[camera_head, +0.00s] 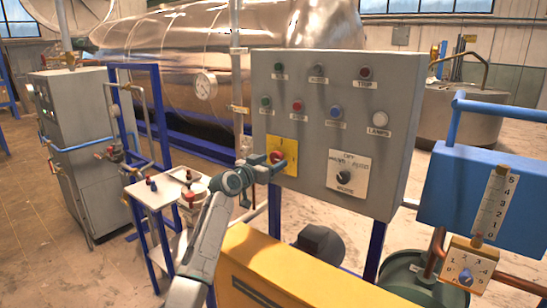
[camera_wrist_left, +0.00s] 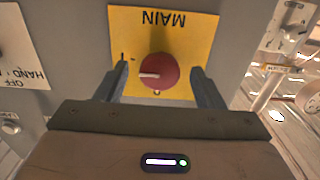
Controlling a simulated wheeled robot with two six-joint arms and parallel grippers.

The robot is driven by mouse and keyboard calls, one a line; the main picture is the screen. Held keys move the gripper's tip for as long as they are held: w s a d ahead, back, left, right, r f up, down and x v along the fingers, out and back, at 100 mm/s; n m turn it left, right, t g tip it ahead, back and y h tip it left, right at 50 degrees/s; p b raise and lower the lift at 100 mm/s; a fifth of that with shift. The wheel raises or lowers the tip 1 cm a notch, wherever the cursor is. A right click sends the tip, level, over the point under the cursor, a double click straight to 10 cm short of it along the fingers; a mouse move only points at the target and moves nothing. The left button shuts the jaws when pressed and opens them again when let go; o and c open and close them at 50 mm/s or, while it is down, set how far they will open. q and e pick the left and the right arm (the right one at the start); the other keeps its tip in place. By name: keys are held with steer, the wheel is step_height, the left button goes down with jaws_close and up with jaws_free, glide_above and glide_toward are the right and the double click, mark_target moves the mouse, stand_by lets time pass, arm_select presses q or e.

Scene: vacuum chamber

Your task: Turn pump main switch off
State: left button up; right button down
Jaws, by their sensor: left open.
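The pump main switch is a round red knob (camera_head: 277,157) on a yellow plate (camera_head: 288,144) at the lower left of the grey control panel. In the left wrist view the knob (camera_wrist_left: 158,72) sits on the yellow plate (camera_wrist_left: 190,30), whose word MAIN appears upside down. The knob's white pointer line points left in that view. My left gripper (camera_head: 272,165) is at the switch in the head view. In the wrist view its open fingers (camera_wrist_left: 160,80) stand either side of the knob, with gaps showing. My right gripper is not in view.
The grey panel (camera_head: 400,110) carries coloured lamps and buttons, and a mode selector (camera_head: 344,177) right of the switch. A yellow housing (camera_head: 255,262) lies below. A blue box with a gauge (camera_head: 493,205) stands at right. A small white table (camera_head: 160,190) stands at left.

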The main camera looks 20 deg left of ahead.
arm_select(q)
steer(key=shift+w+d+r, duration=0.1)
steer(key=shift+w+r, duration=0.05)
steer(key=shift+w, duration=0.4)
steer(key=shift+w+d, duration=0.1)
steer(key=c, duration=0.9)
steer(key=shift+c, duration=0.2)
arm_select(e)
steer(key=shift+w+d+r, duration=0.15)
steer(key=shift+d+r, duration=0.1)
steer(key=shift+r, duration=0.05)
